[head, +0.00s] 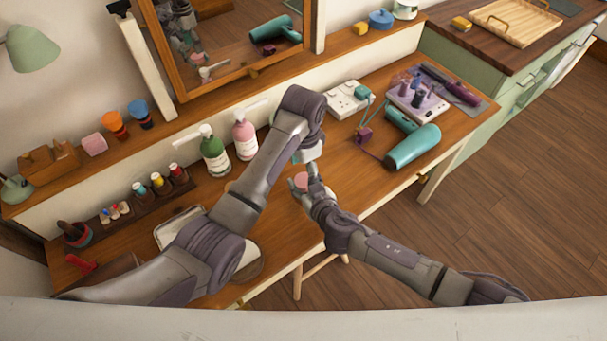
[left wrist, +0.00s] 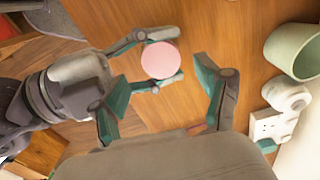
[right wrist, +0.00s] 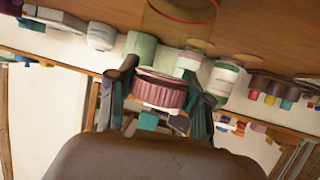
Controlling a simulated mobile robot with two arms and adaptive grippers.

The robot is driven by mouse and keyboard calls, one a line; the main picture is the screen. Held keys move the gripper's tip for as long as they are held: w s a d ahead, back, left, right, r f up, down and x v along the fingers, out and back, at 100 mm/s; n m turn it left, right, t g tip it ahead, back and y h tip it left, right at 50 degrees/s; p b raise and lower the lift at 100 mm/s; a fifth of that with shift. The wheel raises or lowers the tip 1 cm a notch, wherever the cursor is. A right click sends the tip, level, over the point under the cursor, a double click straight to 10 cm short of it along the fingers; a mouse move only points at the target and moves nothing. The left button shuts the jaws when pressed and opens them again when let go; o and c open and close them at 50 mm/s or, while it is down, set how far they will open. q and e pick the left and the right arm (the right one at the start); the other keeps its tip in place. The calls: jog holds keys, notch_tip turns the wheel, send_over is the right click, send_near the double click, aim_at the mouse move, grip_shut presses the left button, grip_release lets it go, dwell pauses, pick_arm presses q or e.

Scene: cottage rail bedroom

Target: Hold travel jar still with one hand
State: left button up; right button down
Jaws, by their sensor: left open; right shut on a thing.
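The travel jar shows its round pink lid (left wrist: 160,60) in the left wrist view. In the right wrist view its ribbed pink lid (right wrist: 161,92) sits between the fingers of my right gripper (right wrist: 164,84). My right gripper, also in the head view (head: 308,179), is shut on the jar from the side. My left gripper (head: 307,155) is just above the jar in the head view. Most of the jar's body is hidden.
A green pump bottle (head: 214,153) and a pink pump bottle (head: 244,136) stand behind my left arm. A teal hair dryer (head: 413,147) and a white power strip (head: 346,99) lie to the right. A mirror (head: 220,50) stands at the back.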

jog(key=c, duration=0.8)
grip_release()
jog(key=shift+s+d+f, duration=0.15)
jog(key=shift+s+f, duration=0.05)
jog(key=shift+f, duration=0.2)
jog(key=o, duration=0.4)
jog(key=shift+w, duration=0.2)
jog(key=shift+r, duration=0.15)
